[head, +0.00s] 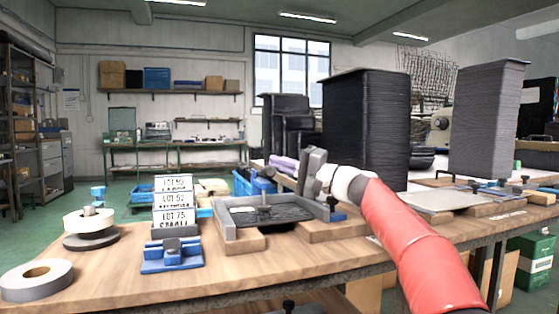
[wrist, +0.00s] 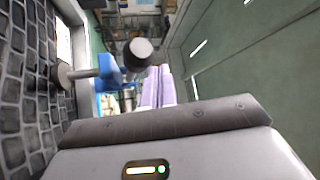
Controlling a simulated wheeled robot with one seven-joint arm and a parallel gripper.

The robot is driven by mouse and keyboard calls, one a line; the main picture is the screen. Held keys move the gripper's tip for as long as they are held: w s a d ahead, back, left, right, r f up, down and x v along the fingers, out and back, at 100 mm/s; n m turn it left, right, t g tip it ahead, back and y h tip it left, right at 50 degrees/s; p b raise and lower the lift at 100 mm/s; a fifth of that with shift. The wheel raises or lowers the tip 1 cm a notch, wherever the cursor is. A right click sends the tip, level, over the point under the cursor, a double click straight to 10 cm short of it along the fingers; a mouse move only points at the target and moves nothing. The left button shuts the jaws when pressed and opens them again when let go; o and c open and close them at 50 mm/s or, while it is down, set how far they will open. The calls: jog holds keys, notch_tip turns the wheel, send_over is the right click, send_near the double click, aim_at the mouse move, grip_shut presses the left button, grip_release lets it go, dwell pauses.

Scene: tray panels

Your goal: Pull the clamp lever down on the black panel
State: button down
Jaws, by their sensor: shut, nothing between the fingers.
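The black panel (head: 290,213) lies in a shallow tray on wooden blocks at the middle of the bench. A clamp's dark pad (head: 264,210) stands on it. In the wrist view the panel's rough dark surface (wrist: 25,95) fills the left side. There the clamp shows as a metal rod (wrist: 85,73) with a dark pad by the panel, a blue part (wrist: 110,71) and a round black knob (wrist: 138,52). My gripper (head: 310,170) is shut and empty, above the panel's right side. It appears apart from the knob. The lever's exact position is hard to tell.
A blue fixture (head: 172,254) and white label cards (head: 175,206) stand left of the panel, with tape rolls (head: 36,279) farther left. A tall black stack (head: 366,125) rises behind my arm. Another, grey panel (head: 440,201) lies to the right.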

jog(key=shift+s+f+b, duration=0.1)
jog(key=shift+f+b, duration=0.5)
jog(key=shift+f, duration=0.55)
notch_tip(320, 180, up, 21)
jog(key=p, duration=1.5)
jog(key=shift+r, duration=0.2)
